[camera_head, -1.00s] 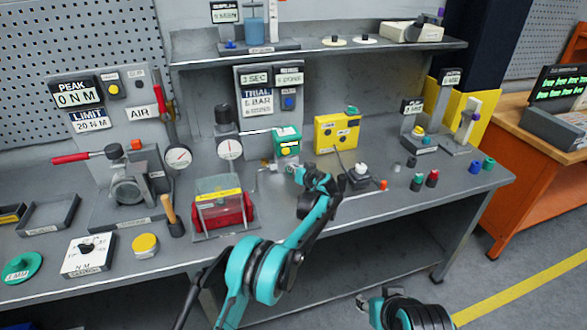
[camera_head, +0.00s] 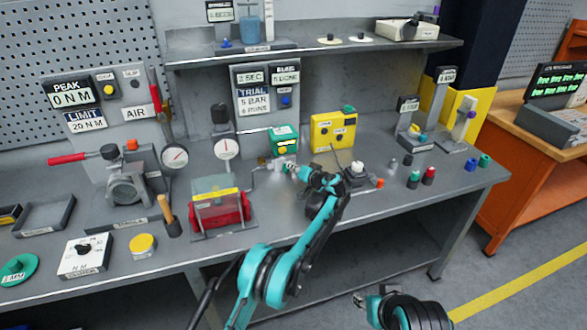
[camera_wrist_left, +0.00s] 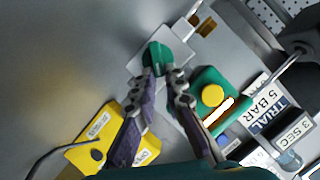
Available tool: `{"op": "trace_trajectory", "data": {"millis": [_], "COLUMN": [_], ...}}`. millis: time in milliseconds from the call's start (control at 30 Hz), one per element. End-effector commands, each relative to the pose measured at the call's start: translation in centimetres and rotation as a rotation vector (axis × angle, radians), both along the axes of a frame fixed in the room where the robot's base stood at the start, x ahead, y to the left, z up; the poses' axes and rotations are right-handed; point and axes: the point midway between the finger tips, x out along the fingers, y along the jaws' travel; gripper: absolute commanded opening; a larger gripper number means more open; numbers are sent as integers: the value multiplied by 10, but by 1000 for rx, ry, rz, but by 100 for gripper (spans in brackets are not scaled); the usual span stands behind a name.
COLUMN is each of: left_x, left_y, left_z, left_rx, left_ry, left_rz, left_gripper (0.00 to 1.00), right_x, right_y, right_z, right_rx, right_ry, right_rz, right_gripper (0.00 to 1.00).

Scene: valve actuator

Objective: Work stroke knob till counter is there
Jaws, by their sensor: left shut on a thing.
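A green knob (camera_wrist_left: 155,57) sits on a pale metal block (camera_wrist_left: 145,42) in the left wrist view. My left gripper (camera_wrist_left: 163,75) is shut on this knob, with a finger on each side of it. In the head view my left gripper (camera_head: 290,168) is at the metal block, below a green box (camera_head: 284,136), and hides the knob. The green box also shows in the wrist view (camera_wrist_left: 205,82), with a yellow button and a white display too small to read. My right gripper (camera_head: 368,300) is at the bottom of the head view; its fingers are unclear.
A yellow box (camera_head: 333,130) stands right of the green box, with a cable nearby. A red cylinder under a clear cover (camera_head: 220,206) is left of my left arm. A panel (camera_head: 265,88) reading TRIAL 5 BAR stands behind.

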Motion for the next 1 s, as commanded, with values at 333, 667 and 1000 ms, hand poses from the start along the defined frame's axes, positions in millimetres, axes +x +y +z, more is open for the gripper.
{"op": "trace_trajectory", "data": {"millis": [333,667,1000], "left_x": [0,-13,-71], "left_y": [0,-9,-45], "left_z": [0,5,27], "left_rx": [-1,-1,-1], "left_ry": [0,0,0], "left_rz": [0,-2,-3], "left_gripper": [32,32,32], "right_x": [0,0,0], "right_y": [0,0,0], "right_z": [0,0,0], "right_rx": [0,0,0], "right_ry": [0,0,0], "right_rz": [0,0,0], "right_gripper": [40,40,40]}}
